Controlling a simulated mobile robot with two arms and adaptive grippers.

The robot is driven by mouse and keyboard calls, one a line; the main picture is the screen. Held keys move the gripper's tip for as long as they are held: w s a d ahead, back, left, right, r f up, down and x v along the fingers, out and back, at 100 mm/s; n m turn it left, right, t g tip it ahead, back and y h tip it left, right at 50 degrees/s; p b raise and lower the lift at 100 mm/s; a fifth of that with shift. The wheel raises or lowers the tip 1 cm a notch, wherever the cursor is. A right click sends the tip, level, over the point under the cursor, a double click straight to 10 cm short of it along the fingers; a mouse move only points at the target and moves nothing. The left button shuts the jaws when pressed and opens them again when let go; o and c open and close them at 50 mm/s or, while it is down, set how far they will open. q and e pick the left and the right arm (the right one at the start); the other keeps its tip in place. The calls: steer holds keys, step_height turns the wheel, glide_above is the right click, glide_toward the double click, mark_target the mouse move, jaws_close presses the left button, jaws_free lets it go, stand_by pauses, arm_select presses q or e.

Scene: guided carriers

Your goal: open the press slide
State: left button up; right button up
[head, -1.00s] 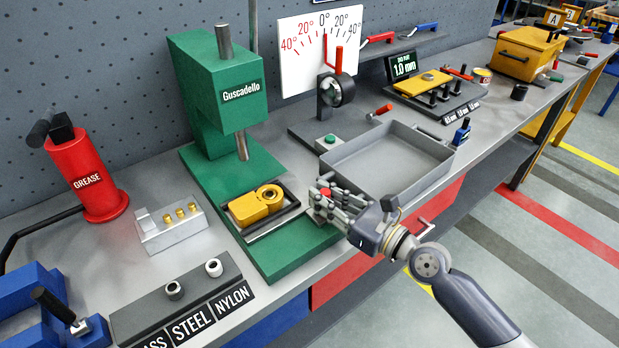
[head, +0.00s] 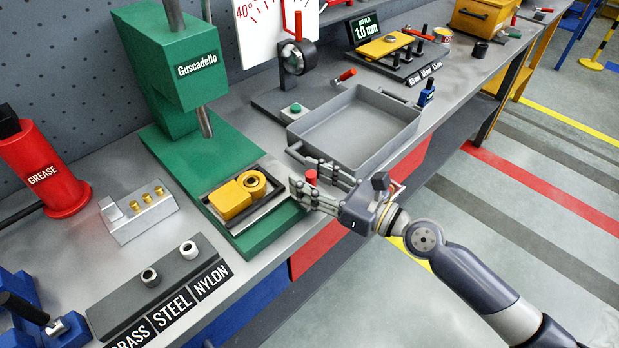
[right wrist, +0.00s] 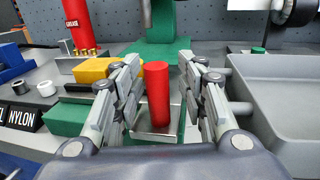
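The green press (head: 175,65) stands at the left of the bench, its ram (head: 205,122) above the base. The metal slide (head: 268,207) lies on the green base and carries a yellow part (head: 238,194). Its upright red knob (head: 311,177) is at the front end. My right gripper (head: 318,184) reaches in from the front right, around the knob. In the right wrist view the red knob (right wrist: 157,95) stands between the two open fingers (right wrist: 160,82), with a gap visible on each side. My left gripper is not in view.
A grey tray (head: 395,122) lies close behind and right of my right gripper. A block with brass pieces (head: 138,212), a red grease can (head: 45,170) and a labelled material rack (head: 160,285) stand to the left. The floor in front of the bench is clear.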

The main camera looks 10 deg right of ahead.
steer(key=v, duration=1.2)
stand_by(0.6)
steer(key=w+d+f+n+h, duration=0.1)
steer(key=d+f+n+h, duration=0.3)
steer(key=f, duration=0.7)
steer(key=w+d+f+h, duration=0.25)
steer(key=d+f, duration=0.25)
steer(key=f, duration=0.7)
steer(key=s+d+f+n+g+h, duration=0.2)
steer(key=s+f+n, duration=0.15)
steer(key=f, duration=0.55)
steer(key=s+d+f+n+g+h, duration=0.2)
steer(key=s+f+n, duration=0.15)
steer(key=f, duration=0.45)
steer(key=s+f+n+g+h, duration=0.25)
steer(key=s+f+n, duration=0.45)
steer(key=s+f, duration=0.65)
steer(key=s+a+f+n+g, duration=0.2)
steer(key=s+f+n, duration=0.2)
steer(key=s, duration=0.5)
steer(key=s+a+f+n+g, duration=0.2)
steer(key=s+a+f+n, duration=0.1)
steer(key=s+n, duration=0.4)
steer(key=shift+s+a+f+g, duration=0.35)
steer(key=shift+s+f, duration=0.55)
steer(key=shift+s, duration=0.35)
